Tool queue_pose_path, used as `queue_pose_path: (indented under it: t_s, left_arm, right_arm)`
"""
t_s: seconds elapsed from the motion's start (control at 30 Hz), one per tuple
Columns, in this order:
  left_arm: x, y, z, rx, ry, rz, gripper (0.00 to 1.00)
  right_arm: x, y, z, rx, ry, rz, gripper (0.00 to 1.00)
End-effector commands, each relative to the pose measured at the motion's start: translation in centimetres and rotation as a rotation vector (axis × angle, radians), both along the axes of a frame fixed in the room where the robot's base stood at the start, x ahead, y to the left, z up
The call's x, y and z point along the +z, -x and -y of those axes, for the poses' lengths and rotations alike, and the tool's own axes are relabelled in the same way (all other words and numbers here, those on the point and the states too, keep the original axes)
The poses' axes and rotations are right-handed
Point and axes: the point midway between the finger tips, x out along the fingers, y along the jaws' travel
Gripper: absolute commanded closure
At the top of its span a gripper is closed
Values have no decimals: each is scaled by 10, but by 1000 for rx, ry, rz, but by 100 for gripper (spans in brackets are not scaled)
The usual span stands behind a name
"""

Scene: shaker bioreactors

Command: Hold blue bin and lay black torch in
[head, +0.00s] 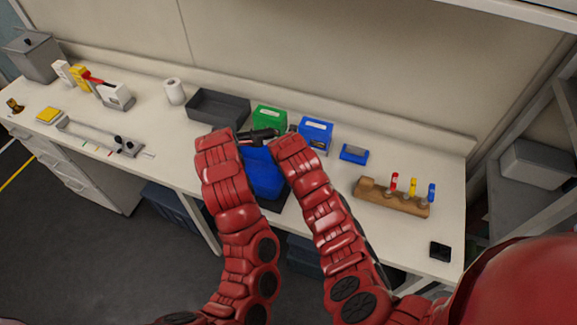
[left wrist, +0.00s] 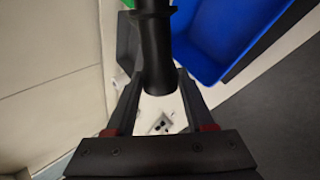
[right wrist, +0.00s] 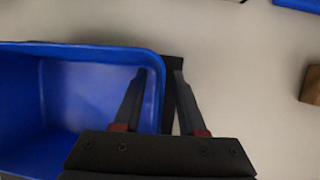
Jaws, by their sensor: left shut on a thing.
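The black torch (head: 262,134) is held between the fingers of my left gripper (left wrist: 158,80), above the back of the blue bin. The torch (left wrist: 156,45) also shows in the left wrist view, with the bin to its right. The blue bin (head: 266,178) stands open near the bench's front edge, partly hidden by my arms. In the right wrist view my right gripper (right wrist: 162,72) straddles the right wall of the bin (right wrist: 85,50), one finger inside and one outside. Its fingers are apart; contact with the wall is not clear.
A black mat (head: 278,203) lies under the bin. Behind are a grey tray (head: 218,107), a green box (head: 269,117) and a blue box (head: 316,134). A wooden rack (head: 392,199) with coloured tubes stands right. Bench between bin and rack is clear.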

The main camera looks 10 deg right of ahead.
Motion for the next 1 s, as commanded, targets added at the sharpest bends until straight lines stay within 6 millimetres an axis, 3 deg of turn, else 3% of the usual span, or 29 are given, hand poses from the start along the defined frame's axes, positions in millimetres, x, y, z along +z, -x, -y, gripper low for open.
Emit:
queue_pose_path:
  t_s: [0.07,0.27,1.0]
  left_arm:
    - [0,0,0,0,0,1,100]
    - [0,0,0,0,0,1,100]
    - [0,0,0,0,0,1,100]
  right_arm:
    - [0,0,0,0,0,0,64]
    - [0,0,0,-1,0,0,100]
    - [0,0,0,-1,0,0,100]
